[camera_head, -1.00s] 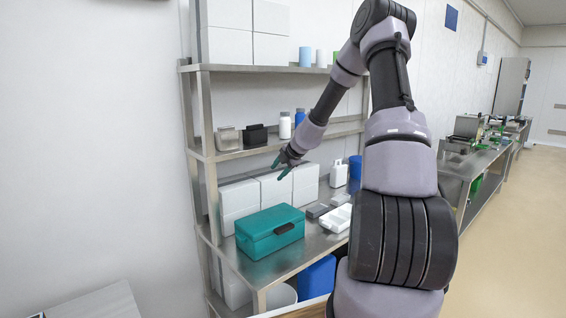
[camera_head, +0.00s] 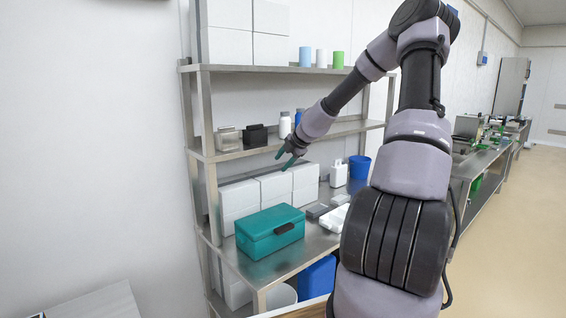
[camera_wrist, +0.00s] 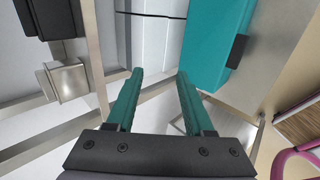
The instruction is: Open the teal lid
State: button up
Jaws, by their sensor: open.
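A teal box with its teal lid (camera_head: 268,221) shut stands on the steel work shelf, with a dark latch (camera_head: 284,229) on its front. In the wrist view the teal box (camera_wrist: 211,45) is at the upper right, with the dark latch (camera_wrist: 237,50) on its right side. My gripper (camera_head: 284,160) is above and behind the box, in front of the middle shelf, and does not touch the lid. In the wrist view my gripper (camera_wrist: 158,78) has two teal fingers spread apart with nothing between them.
White boxes (camera_head: 274,188) stand behind the teal box. A white tray (camera_head: 335,218), a white bottle (camera_head: 338,173) and a blue cup (camera_head: 359,167) are to its right. The middle shelf (camera_head: 232,150) holds small containers close to my gripper. A blue bin (camera_head: 317,276) stands below.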

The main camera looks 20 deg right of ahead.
dwell(0.4)
jog(key=v, duration=1)
jog(key=shift+s+r, duration=0.25)
jog(key=shift+r, duration=0.1)
